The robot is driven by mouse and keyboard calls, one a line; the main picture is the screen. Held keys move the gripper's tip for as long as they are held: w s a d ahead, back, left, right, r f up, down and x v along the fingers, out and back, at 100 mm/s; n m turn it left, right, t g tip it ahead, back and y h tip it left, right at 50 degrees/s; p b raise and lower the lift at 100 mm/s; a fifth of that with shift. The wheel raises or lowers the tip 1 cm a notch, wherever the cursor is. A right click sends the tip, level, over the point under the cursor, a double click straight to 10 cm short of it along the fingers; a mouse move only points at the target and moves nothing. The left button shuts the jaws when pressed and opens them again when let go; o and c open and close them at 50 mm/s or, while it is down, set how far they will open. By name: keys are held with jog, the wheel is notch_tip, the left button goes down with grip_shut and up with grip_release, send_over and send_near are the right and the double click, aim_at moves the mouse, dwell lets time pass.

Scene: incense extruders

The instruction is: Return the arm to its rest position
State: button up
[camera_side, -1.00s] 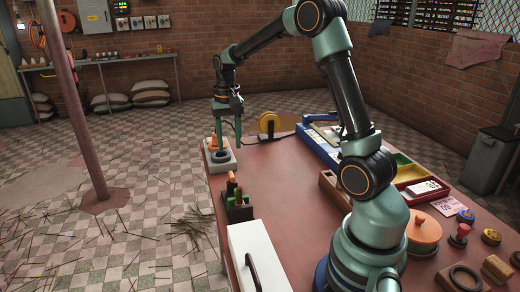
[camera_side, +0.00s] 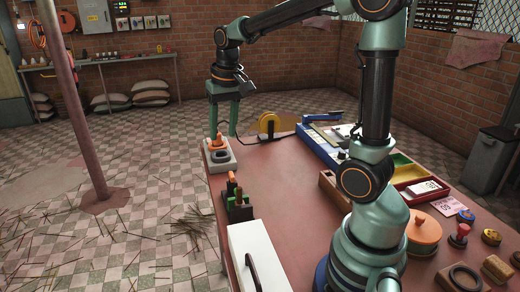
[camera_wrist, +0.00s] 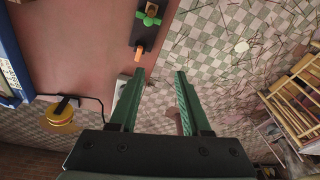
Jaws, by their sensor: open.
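My gripper (camera_side: 223,132) is open, with its two green fingers pointing down and apart. It hangs above the far left corner of the reddish table, over a pale block (camera_side: 228,168). Nothing is held between the fingers. In the wrist view my gripper (camera_wrist: 160,74) also shows open and empty. The pale block carries an orange cone-shaped piece (camera_side: 216,141) and a dark ring (camera_side: 221,156). The fingers are close to the orange piece in the side view; whether they touch it I cannot tell. The arm is raised and bent over the table.
A yellow reel (camera_side: 268,124) is at the back. The table's middle is clear.

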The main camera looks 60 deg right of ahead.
jog(key=s+a+r+n+t, duration=0.1)
jog(key=s+a+n+t, duration=0.2)
jog(key=s+a+n, duration=0.3)
jog(key=shift+s+a+r+t, duration=0.15)
jog(key=shift+s+a+t, duration=0.15)
jog(key=shift+s+a, duration=1.5)
